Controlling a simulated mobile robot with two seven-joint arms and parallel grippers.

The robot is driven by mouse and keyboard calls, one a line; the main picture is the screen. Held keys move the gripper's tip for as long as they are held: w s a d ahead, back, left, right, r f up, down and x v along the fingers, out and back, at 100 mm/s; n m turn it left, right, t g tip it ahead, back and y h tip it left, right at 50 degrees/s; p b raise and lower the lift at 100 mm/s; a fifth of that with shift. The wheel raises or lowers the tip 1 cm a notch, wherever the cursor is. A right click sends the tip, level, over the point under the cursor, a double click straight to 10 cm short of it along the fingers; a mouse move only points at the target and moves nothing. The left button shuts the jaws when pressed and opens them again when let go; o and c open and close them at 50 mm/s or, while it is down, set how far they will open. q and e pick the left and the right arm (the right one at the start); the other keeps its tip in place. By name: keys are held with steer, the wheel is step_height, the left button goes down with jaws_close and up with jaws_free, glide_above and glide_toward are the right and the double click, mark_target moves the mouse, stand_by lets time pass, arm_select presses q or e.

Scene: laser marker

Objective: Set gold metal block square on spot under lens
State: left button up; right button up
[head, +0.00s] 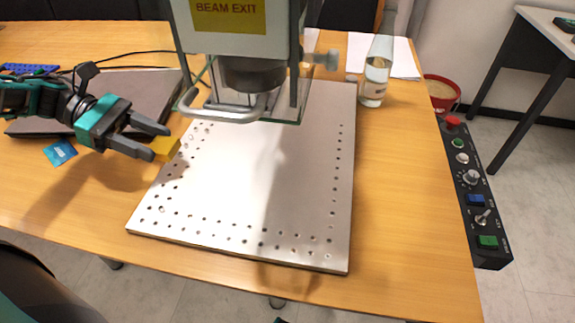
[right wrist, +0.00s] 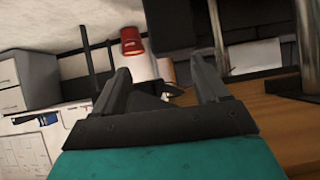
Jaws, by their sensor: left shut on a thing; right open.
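The gold metal block (head: 165,148) is between the fingertips of my left gripper (head: 160,141), at the left edge of the perforated metal plate (head: 250,190). My left gripper is shut on it, and the fingers cover part of it. The lens (head: 252,75) hangs under the marker head, above the back part of the plate. The spot under the lens is not clearly marked in the head view. My right gripper (right wrist: 165,88) shows in the right wrist view, open with nothing between its fingers. It is not visible in the head view.
A metal handle (head: 225,112) and clear guard panels surround the lens. A closed laptop (head: 135,90) lies behind my left gripper. A glass bottle (head: 376,75) stands right of the marker. A control box (head: 475,190) is along the right table edge. The plate's middle is clear.

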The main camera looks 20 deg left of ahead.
arm_select(q)
steer(key=shift+w+d, duration=0.2)
steer(key=w+d, duration=0.1)
steer(key=d, duration=0.2)
steer(key=d+b, duration=0.1)
steer(key=d, duration=0.3)
steer(key=w+d+b, duration=0.1)
steer(key=d, duration=0.3)
steer(key=shift+w+f, duration=0.15)
steer(key=shift+w, duration=0.15)
glide_above(251, 177)
steer(key=shift+b, duration=0.4)
step_height(251, 177, down, 2)
steer(key=shift+f+b, duration=0.25)
steer(key=shift+b, duration=0.25)
steer(key=shift+f, duration=0.55)
steer(key=o, duration=1.2)
arm_select(e)
steer(key=shift+w+a+f+y, duration=0.15)
steer(key=shift+w+a+f, duration=0.15)
steer(key=shift+f, duration=0.2)
steer(key=shift+w+a+f+y, duration=0.15)
steer(key=shift+w+f, duration=0.1)
steer(key=shift+f, duration=0.2)
